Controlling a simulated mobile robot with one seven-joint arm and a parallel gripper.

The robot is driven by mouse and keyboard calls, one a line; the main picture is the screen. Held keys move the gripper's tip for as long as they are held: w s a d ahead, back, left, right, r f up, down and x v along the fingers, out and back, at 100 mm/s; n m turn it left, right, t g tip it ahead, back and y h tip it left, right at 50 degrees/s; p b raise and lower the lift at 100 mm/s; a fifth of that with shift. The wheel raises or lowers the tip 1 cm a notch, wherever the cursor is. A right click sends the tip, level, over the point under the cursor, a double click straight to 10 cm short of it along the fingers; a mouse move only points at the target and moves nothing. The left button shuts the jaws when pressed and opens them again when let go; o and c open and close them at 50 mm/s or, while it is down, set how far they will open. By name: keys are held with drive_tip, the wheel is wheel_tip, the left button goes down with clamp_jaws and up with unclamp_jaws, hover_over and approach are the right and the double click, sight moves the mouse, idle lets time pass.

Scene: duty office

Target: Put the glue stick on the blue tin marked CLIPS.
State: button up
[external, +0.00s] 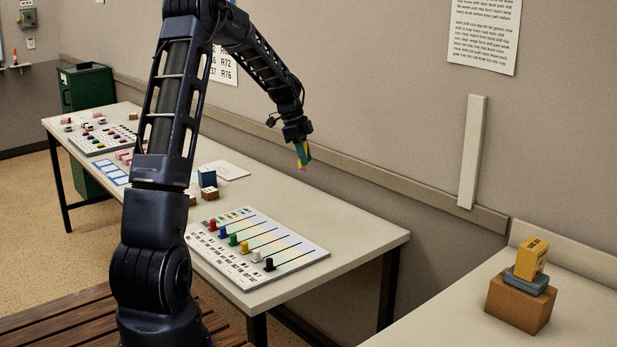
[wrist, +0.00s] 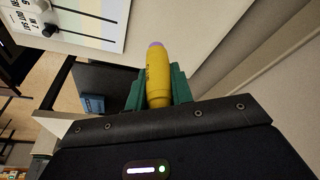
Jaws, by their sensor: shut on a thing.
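The yellow glue stick (wrist: 157,78) with a purple end is held between the green fingers of my gripper (wrist: 158,88) in the wrist view. In the external view my gripper (external: 303,155) is in the air above the back of the long table, well clear of its top. A small blue item (external: 207,177) stands on that table, beside or on a wood-coloured block. No CLIPS marking can be read on it, so I cannot tell if it is the tin.
The long table (external: 360,235) bears a panel with coloured sliders (external: 257,247) at its near end. On the right-hand table a brown box (external: 520,303) bears a grey-blue item (external: 530,283) with a yellow item (external: 532,258) on top. The wall is close behind.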

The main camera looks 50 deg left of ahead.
drive_tip(key=w+a+r+n+t+y, duration=0.15)
drive_tip(key=a+n, duration=0.35)
drive_tip(key=a, duration=1)
wheel_tip(320, 180, up, 6)
drive_tip(key=n+y, duration=0.4)
drive_tip(key=n, duration=1.1)
hover_over(207, 168)
drive_tip(key=shift+g, duration=0.45)
wheel_tip(207, 168, down, 20)
drive_tip(key=shift+r, duration=0.15)
drive_tip(key=o, duration=0.9)
drive_tip(key=shift+o, duration=0.2)
drive_tip(key=v, duration=1.2)
